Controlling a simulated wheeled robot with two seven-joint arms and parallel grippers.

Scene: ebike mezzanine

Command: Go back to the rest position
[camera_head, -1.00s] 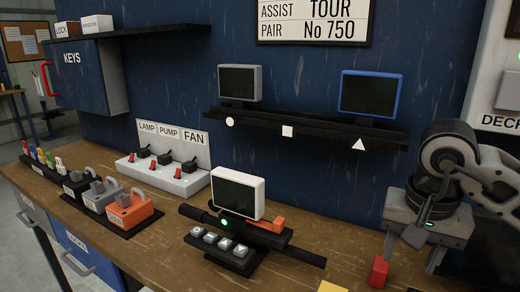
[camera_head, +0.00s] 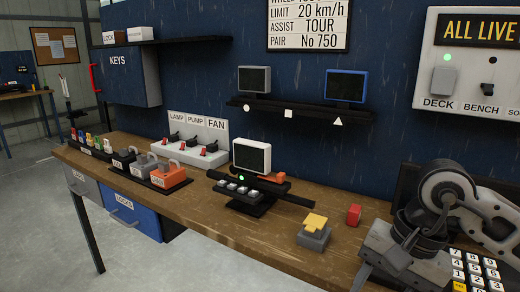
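My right arm comes in at the right edge, and its gripper (camera_head: 385,278) hangs over the right part of the workbench (camera_head: 200,215). One finger shows at the lower left of the gripper body; the other is not clearly seen, so I cannot tell how far apart they are. I see nothing held in it. A red block (camera_head: 353,215) and a grey block with a yellow top (camera_head: 314,231) stand on the bench to its left, apart from it. My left gripper is not in view.
A keypad (camera_head: 478,270) lies beside the gripper at the lower right. A small white-framed screen on a black stand (camera_head: 252,156), a switch box (camera_head: 178,158) and padlocks (camera_head: 170,175) stand along the bench. A shelf (camera_head: 300,110) and a panel (camera_head: 470,80) are on the wall.

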